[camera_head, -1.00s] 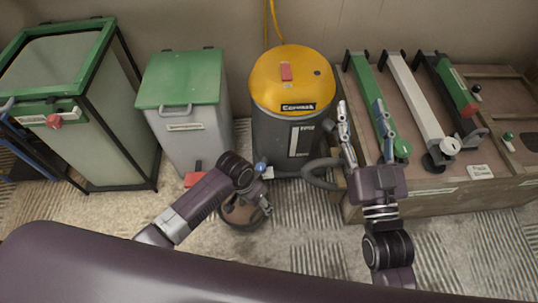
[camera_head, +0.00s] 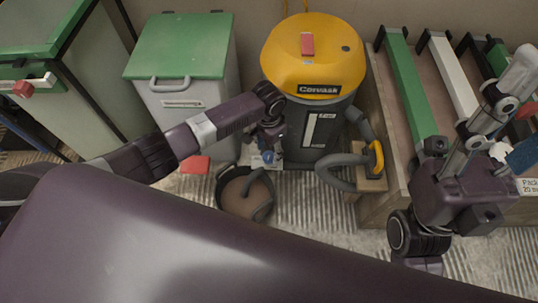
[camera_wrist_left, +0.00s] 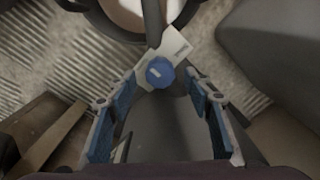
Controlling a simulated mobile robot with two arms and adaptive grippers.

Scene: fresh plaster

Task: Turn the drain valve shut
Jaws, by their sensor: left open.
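The drain valve shows as a blue round knob (camera_wrist_left: 160,72) with a pale mark, on a white plate in the left wrist view. In the head view the knob (camera_head: 268,158) sits low at the front of the yellow-topped vacuum (camera_head: 310,65), partly hidden by my gripper. My left gripper (camera_wrist_left: 158,88) is open, with its blue-padded fingers either side of the knob's line and apart from it. In the head view my left gripper (camera_head: 269,143) is just above the knob. My right gripper (camera_head: 523,112) is open at the far right, over the bench.
A round bucket (camera_head: 222,203) with a grey hose in it stands in front of the vacuum. A green-lidded grey bin (camera_head: 180,50) is left of the vacuum. A bench (camera_head: 385,110) with green and white bars is on the right. A red pedal (camera_head: 195,165) lies near the bin.

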